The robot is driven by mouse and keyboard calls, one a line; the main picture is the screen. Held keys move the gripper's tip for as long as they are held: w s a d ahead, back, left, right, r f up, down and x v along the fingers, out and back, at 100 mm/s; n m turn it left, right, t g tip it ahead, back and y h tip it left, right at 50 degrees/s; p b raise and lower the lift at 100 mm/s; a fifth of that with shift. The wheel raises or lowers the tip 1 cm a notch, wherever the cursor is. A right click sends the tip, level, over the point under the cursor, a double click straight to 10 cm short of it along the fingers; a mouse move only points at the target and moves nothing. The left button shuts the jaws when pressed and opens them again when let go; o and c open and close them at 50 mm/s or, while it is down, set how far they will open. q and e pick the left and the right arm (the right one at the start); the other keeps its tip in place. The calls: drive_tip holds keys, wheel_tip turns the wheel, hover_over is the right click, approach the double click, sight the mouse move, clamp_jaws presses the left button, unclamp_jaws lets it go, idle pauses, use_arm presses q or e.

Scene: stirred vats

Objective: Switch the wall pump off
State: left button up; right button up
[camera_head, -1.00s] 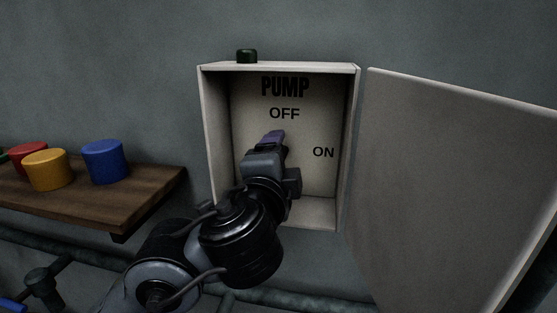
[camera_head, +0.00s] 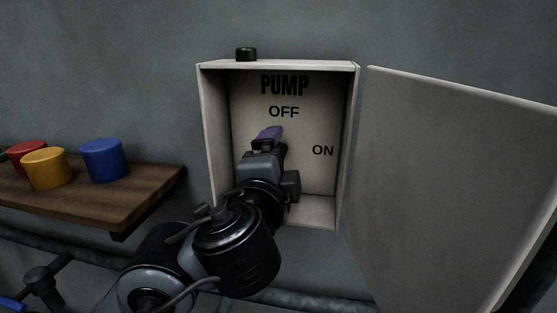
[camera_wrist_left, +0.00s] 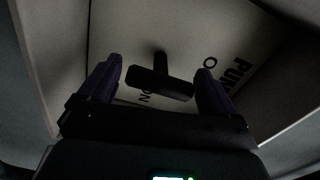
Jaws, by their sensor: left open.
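The pump box (camera_head: 208,135) is an open pale wall box marked PUMP, OFF at upper middle and ON at right. My left gripper (camera_head: 268,134) reaches into it, its purple fingers just below the OFF label. In the left wrist view my left gripper (camera_wrist_left: 157,88) is open, with one finger on each side of a dark T-shaped switch handle (camera_wrist_left: 160,84). I see no clear contact between fingers and handle. The handle is hidden behind my gripper in the head view, and I cannot tell which label it points to. My right gripper is not in view.
The box's door (camera_head: 450,180) stands open to the right. A small dark green block (camera_head: 246,54) sits on top of the box. A wooden shelf (camera_head: 120,205) at left holds red, yellow and blue cylinders (camera_head: 105,160). Pipes run along the wall below.

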use_arm(q)
drive_tip(key=s+a, duration=0.1)
drive_tip(key=s, duration=0.8)
drive_tip(key=shift+s+a, duration=0.25)
drive_tip(key=shift+a, duration=0.15)
